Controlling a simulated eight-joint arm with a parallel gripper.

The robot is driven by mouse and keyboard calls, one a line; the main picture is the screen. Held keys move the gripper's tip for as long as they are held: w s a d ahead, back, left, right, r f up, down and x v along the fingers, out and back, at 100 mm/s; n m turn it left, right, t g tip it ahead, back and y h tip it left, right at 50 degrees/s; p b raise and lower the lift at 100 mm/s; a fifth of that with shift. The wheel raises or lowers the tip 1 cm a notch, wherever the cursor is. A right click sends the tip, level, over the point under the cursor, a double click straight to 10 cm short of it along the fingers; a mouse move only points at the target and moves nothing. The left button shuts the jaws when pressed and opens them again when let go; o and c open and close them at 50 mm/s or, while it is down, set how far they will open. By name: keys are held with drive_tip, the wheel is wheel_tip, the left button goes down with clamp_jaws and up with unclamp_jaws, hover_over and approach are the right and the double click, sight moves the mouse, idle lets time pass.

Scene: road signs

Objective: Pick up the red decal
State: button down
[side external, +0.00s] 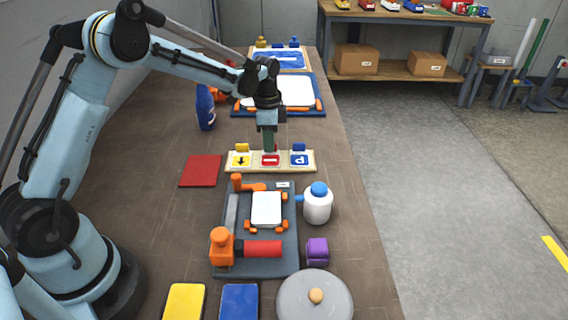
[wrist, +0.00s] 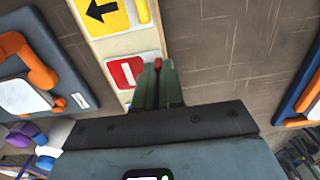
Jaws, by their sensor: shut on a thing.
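The red decal (side external: 270,159) with a white bar sits in the middle of a cream board (side external: 230,169), between a yellow arrow decal (side external: 241,160) and a blue P decal (side external: 300,159). My gripper (side external: 269,149) points down over it, with its green fingers shut on its tab. In the wrist view, the fingertips (wrist: 158,66) close around a small red tab beside the red decal face (wrist: 125,72). The decal appears still at the board; a clear gap under it cannot be seen. The fingers hide part of the tab.
A red square sheet (side external: 200,170) lies left of the board. In front is a grey fixture (side external: 285,262) with orange clamps, a white bottle (side external: 318,205) and a purple block (side external: 317,251). Behind are a blue framed fixture (side external: 318,93) and a blue bottle (side external: 205,108).

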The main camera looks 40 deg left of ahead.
drive_tip(key=shift+r, duration=0.1)
wheel_tip(320, 180, up, 4)
drive_tip(key=s+d+r, duration=0.4)
drive_tip(key=d+r, duration=0.6)
drive_tip(key=d, duration=0.1)
drive_tip(key=shift+s+r, duration=0.15)
idle(0.9)
